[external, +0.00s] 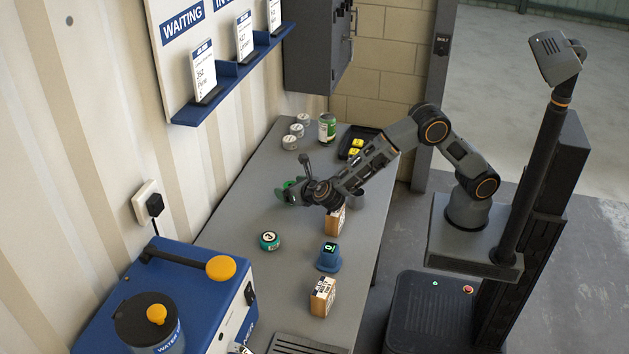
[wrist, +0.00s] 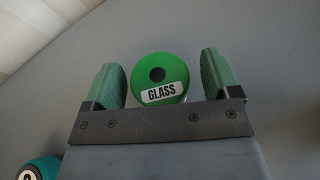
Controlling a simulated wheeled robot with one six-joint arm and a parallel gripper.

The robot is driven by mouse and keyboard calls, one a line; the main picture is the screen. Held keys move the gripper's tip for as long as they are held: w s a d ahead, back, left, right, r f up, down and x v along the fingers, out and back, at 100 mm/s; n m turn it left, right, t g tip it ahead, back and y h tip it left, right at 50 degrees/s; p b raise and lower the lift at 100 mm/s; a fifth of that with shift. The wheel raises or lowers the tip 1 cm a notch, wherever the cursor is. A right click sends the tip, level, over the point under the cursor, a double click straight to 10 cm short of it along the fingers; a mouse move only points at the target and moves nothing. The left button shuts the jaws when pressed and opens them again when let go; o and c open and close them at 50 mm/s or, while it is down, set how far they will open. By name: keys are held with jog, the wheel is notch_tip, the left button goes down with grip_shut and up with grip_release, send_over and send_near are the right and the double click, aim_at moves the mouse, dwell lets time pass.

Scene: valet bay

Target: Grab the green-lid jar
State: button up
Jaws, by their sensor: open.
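The green-lid jar (wrist: 174,68) carries a white GLASS label and shows from above in the wrist view. It lies between the two green finger pads of my gripper (wrist: 161,82), with a gap on each side. In the external view my gripper (external: 287,194) is low over the middle of the bench, at the wall side. Only a bit of the green lid (external: 289,184) shows there, and the gripper hides the rest of the jar. My gripper is open and holds nothing.
On the grey bench (external: 237,217), a teal numbered round item (external: 269,240), a blue item (external: 328,257) and a boxed carton (external: 323,296) stand nearer the camera. Another carton (external: 335,220) is below my forearm. A green can (external: 327,127) and white-topped round items (external: 297,130) stand farther back.

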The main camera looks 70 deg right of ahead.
jog(key=c, duration=1)
